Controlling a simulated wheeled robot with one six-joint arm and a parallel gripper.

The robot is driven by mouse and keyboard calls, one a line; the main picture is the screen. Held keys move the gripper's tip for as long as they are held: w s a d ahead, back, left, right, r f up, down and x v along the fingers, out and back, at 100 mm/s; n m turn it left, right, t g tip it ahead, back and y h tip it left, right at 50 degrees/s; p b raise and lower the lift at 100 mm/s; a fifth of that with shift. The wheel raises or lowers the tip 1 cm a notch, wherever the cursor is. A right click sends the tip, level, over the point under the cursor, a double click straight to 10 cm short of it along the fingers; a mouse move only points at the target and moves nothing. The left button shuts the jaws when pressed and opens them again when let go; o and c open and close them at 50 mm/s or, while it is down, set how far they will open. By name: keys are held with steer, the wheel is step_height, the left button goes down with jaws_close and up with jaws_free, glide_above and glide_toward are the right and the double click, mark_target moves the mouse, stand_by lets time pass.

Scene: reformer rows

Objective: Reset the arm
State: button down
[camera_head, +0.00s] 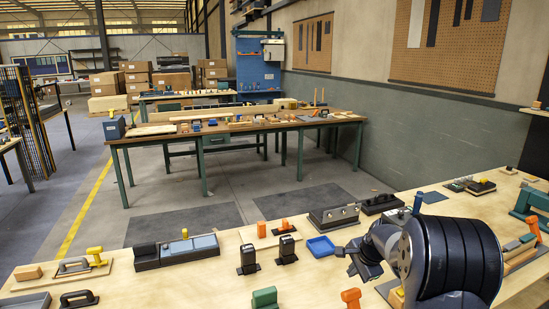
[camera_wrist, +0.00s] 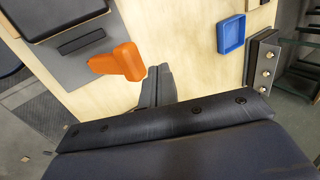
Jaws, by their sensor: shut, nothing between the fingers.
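My gripper (camera_head: 347,251) is in the right half of the head view, above the light wooden table (camera_head: 215,285). My arm reaches in from the right, and its large dark rounded part hides some of the table behind it. In the wrist view my gripper (camera_wrist: 160,72) shows as two dark fingers set together, shut and empty. They point over bare wood, between an orange handle (camera_wrist: 118,62) and a blue tray (camera_wrist: 231,34). A dark link fills the lower part of the wrist view.
The blue tray (camera_head: 320,246) lies close to my gripper. A block with metal knobs (camera_head: 333,217), black upright pieces (camera_head: 286,250), a green block (camera_head: 264,297) and an orange handle (camera_head: 351,298) stand around. A bench (camera_head: 250,128) stands farther back, with clear floor between.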

mark_target(351, 292)
steer(key=s+f, duration=0.2)
steer(key=shift+d+f, duration=0.3)
steer(key=shift+f, duration=0.05)
steer(key=b+x, duration=0.1)
steer(key=x, duration=0.1)
steer(key=shift+w+f, duration=0.2)
steer(key=shift+w, duration=0.05)
steer(key=shift+w+a+f+b, duration=0.15)
steer(key=shift+w+f+b, duration=0.15)
steer(key=shift+f, duration=0.1)
steer(key=shift+r, duration=0.15)
